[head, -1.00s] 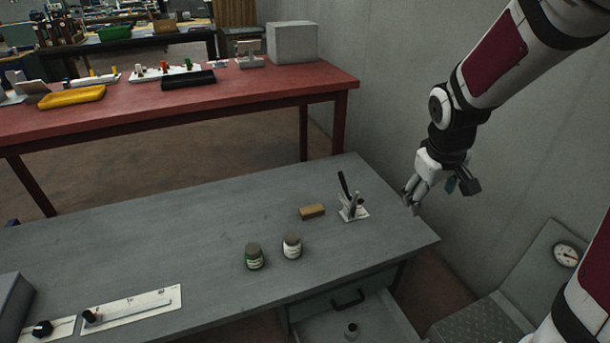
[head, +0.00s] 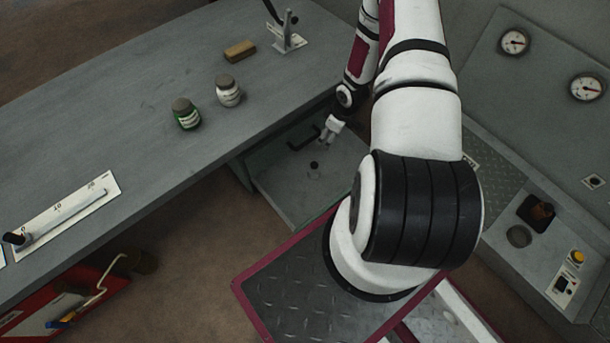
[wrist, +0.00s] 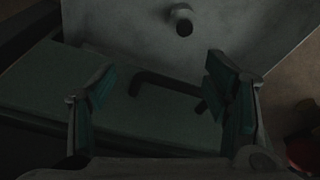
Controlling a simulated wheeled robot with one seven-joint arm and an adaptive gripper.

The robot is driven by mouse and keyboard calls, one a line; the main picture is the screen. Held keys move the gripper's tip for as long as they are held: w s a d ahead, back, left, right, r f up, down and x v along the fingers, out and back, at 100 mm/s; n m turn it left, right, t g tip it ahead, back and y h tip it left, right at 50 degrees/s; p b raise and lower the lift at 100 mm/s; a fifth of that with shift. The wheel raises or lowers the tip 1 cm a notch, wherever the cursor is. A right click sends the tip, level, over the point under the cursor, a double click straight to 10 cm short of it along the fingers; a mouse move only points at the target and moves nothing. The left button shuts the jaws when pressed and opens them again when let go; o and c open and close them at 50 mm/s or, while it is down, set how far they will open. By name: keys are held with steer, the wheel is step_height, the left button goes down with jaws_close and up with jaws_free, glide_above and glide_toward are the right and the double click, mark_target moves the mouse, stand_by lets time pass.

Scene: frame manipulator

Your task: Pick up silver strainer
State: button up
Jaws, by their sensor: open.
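A small grey round piece (head: 314,165) stands in the open drawer (head: 285,190); it may be the silver strainer, but it is too small to tell. In the wrist view a grey cylinder-like piece (wrist: 182,20) shows at the top, beyond my fingertips. My gripper (head: 327,138) is over the far right part of the drawer, just behind the piece in the head view. In the wrist view my gripper (wrist: 160,75) is open and empty, with its fingers apart on either side of the dark drawer handle (wrist: 165,82). The gripper is not touching the piece.
The grey table (head: 120,100) lies beside the drawer, bearing a green jar (head: 186,113), a white jar (head: 228,91), a tan block (head: 240,50) and a lever stand (head: 288,35). A gauge panel (head: 545,70) stands at right. A red toolbox (head: 65,300) is on the floor.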

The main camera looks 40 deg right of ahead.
steer(key=b, duration=0.1)
glide_toward(316, 165)
steer(key=shift+y, duration=0.4)
steer(key=b+x, duration=0.1)
steer(key=x, duration=0.1)
steer(key=b+x, duration=0.1)
steer(key=x, duration=0.1)
steer(key=d+b+x, duration=0.1)
steer(key=x, duration=0.1)
steer(key=shift+w+f, duration=0.2)
steer(key=shift+a+b+x, duration=0.1)
steer(key=shift+b+x, duration=0.75)
steer(key=shift+x, duration=0.65)
steer(key=shift+a+b+x, duration=0.15)
steer(key=shift+b+x, duration=0.65)
steer(key=shift+x, duration=0.65)
steer(key=shift+s, duration=0.1)
steer(key=shift+c, duration=0.5)
steer(key=c, duration=1.1)
